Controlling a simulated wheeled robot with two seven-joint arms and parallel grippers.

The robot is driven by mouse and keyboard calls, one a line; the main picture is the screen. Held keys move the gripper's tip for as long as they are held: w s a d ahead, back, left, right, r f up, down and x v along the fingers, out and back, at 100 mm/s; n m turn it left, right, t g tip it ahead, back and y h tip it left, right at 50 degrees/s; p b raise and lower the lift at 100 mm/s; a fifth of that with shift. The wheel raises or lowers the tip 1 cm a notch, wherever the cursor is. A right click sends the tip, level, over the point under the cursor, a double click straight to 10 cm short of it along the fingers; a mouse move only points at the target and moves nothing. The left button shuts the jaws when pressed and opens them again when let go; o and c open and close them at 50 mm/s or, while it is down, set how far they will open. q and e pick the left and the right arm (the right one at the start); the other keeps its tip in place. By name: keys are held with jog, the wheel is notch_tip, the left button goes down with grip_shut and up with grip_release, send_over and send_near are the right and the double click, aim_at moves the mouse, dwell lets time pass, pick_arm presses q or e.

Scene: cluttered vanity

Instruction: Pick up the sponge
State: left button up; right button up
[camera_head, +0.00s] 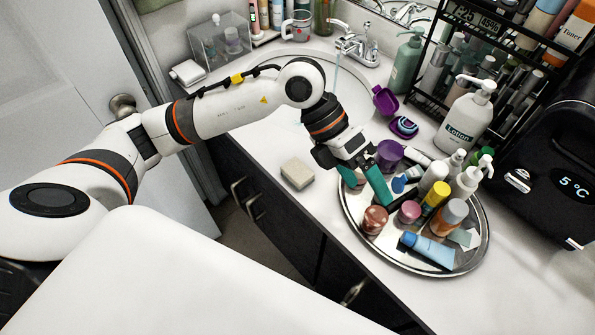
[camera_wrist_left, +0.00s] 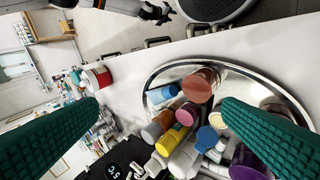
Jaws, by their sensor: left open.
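The sponge (camera_head: 298,173) is a pale beige block lying flat on the white counter near its front edge, left of the round tray. My left gripper (camera_head: 370,186) is open, with teal fingers pointing down over the left part of the tray, to the right of the sponge and apart from it. In the left wrist view my open fingers (camera_wrist_left: 160,106) frame tray items, with nothing held between them. The sponge does not show in that view.
The round mirrored tray (camera_head: 346,214) is crowded with bottles, jars and a blue tube (camera_head: 428,248). A lotion bottle (camera_head: 464,118), black rack and black box (camera_head: 535,165) stand behind. A basin (camera_head: 345,88) with running water is at the back. Counter around the sponge is clear.

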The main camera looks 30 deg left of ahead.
pick_arm(q)
jog(key=w+a+f+t+y, duration=0.1)
jog(key=w+a+f+y, duration=0.15)
jog(key=a+y, duration=0.45)
jog(key=n+y+p, duration=0.1)
jog(key=n+p, duration=0.1)
send_over(296, 171)
notch_tip(296, 171, down, 5)
jog(key=shift+w+a+r, duration=0.1)
notch_tip(296, 171, down, 5)
jog(key=shift+r+p, duration=0.1)
jog(key=shift+p, duration=0.65)
jog(key=shift+f, duration=0.5)
jog(key=c, duration=1.1)
jog(key=shift+o, duration=0.2)
notch_tip(296, 171, up, 10)
jog(key=b, duration=0.2)
jog(key=o, duration=0.4)
jog(key=c, duration=0.3)
jog(key=shift+m, duration=0.3)
jog(key=shift+c, duration=0.2)
